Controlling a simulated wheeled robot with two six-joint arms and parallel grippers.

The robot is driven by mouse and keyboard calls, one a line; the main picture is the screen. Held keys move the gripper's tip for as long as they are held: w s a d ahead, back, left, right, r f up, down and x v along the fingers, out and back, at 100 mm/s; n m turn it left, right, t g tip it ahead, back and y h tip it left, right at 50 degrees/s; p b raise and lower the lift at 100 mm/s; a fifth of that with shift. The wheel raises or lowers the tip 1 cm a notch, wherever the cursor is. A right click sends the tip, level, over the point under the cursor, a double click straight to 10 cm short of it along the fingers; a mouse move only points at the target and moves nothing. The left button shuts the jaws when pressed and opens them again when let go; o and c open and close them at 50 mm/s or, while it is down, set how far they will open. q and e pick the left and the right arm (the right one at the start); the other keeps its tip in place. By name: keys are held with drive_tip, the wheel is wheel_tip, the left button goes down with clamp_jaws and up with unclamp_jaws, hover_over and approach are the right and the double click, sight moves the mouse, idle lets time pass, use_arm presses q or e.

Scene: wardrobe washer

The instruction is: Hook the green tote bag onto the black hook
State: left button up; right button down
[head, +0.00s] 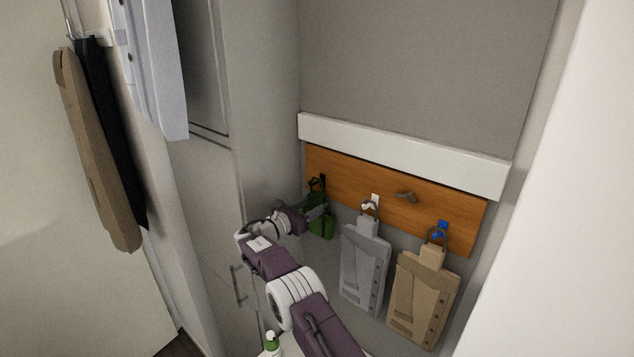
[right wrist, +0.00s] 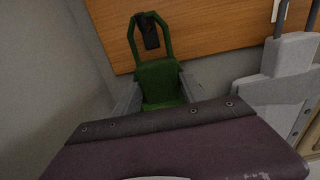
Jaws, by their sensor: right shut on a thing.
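The green tote bag (head: 320,229) is at the left end of the orange wooden board, upright, with its handle loop up. It also shows in the right wrist view (right wrist: 160,82). The black hook (head: 323,181) is on the board and appears inside the handle loop in the right wrist view (right wrist: 149,32). I cannot tell whether the handle rests on the hook or is only in front of it. My right gripper (head: 317,212) is shut on the bag, with one finger at each side of its body (right wrist: 160,95). My left gripper is not in view.
The orange board (head: 385,195) carries a white hook (head: 375,200) with a grey bag (head: 364,268), a bare grey-brown hook (head: 406,196), and a blue hook (head: 441,229) with a tan bag (head: 423,298). A grey wall stands close left of the green bag.

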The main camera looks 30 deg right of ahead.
drive_tip(key=shift+f, duration=0.15)
drive_tip(key=c, duration=0.6)
unclamp_jaws()
drive_tip(key=shift+s+a+f+b, duration=0.1)
drive_tip(key=shift+a+b, duration=0.15)
drive_tip(key=shift+b, duration=0.2)
drive_tip(key=b+v, duration=0.5)
drive_tip(key=v, duration=0.3)
drive_tip(key=shift+s+a, duration=0.15)
drive_tip(key=shift+a, duration=0.15)
drive_tip(key=shift+d, duration=0.1)
